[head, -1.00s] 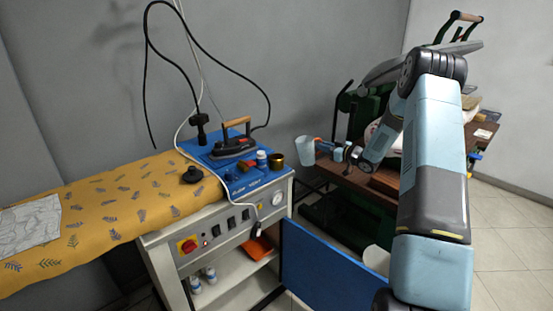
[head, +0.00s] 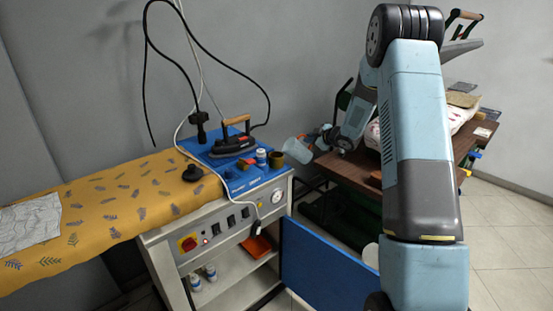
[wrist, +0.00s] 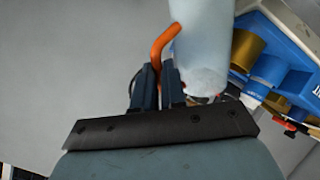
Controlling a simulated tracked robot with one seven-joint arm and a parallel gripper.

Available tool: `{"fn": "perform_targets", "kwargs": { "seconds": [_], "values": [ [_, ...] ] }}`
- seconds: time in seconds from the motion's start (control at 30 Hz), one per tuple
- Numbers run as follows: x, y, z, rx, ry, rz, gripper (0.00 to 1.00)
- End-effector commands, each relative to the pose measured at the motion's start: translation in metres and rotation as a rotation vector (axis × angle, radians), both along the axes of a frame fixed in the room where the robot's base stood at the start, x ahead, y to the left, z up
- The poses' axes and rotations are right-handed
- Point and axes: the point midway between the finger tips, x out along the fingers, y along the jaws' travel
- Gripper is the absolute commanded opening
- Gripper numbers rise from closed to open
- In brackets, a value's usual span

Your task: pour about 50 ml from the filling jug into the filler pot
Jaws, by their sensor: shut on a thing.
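The filling jug is a pale, translucent cup (head: 297,150) with an orange handle (wrist: 165,42). My gripper (wrist: 158,85) is shut on that handle. In the head view the jug is tilted, its mouth to the left. It is close to the right side of a brass-coloured pot (head: 277,160), apparently the filler pot, on the blue tray. In the wrist view the jug (wrist: 202,40) fills the upper middle, and the pot (wrist: 246,50) is just right of it. I cannot see the liquid level or any stream.
A brown table (head: 350,170) stands at right. An open blue door (head: 320,268) is below.

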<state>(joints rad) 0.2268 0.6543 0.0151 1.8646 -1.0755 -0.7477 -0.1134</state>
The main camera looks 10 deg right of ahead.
Motion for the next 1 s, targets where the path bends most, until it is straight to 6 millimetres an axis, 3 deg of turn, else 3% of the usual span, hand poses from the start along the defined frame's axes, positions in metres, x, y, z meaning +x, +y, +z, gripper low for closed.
{"fn": "perform_targets", "kwargs": {
  "seconds": [0.33,1.0],
  "values": [
    [-0.001,0.01,0.017,-0.143,-0.011,0.0,0.0],
    [-0.002,0.021,0.03,-0.273,-0.02,0.001,0.0]
  ]
}}
